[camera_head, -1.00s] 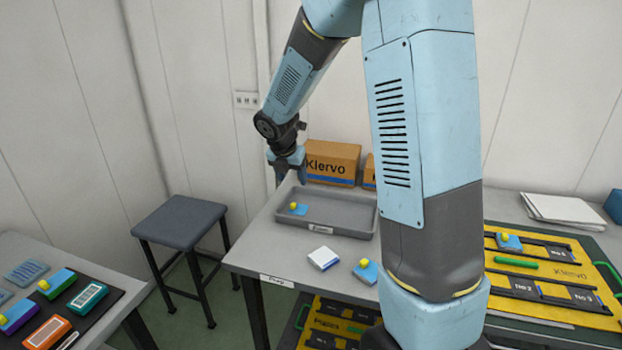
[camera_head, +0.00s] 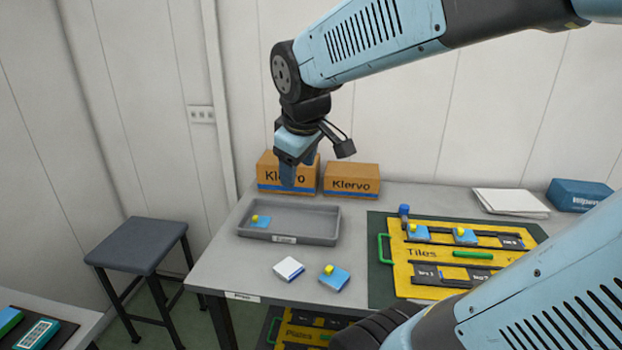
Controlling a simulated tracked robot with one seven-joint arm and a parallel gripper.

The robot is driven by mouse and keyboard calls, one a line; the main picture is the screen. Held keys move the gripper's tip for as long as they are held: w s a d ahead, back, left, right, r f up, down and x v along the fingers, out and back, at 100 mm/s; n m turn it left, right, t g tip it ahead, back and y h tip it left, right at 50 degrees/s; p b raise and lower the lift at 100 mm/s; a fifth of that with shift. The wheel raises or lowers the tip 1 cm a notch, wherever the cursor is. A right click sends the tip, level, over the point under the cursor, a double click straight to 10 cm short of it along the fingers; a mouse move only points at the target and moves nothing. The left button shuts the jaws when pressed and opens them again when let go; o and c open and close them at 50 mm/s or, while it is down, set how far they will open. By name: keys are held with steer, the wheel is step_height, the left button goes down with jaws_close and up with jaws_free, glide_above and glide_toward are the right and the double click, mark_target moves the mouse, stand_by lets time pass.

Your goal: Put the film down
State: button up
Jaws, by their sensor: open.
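My gripper (camera_head: 288,186) is above the back of the tray, in front of the cardboard boxes. It points down, open, and nothing shows between its fingers.
A white block (camera_head: 288,269) and another blue piece with a yellow knob (camera_head: 335,278) lie in front of the tray. A yellow board (camera_head: 412,277) with slots and blue pieces is at right. Cardboard boxes (camera_head: 351,180) stand behind. A stool (camera_head: 137,244) is at left.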

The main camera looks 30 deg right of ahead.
steer(key=s+m+y, duration=0.1)
steer(key=s+m, duration=0.5)
steer(key=s, duration=0.1)
steer(key=shift+s+a+r+t, duration=0.35)
steer(key=shift+s+t, duration=0.05)
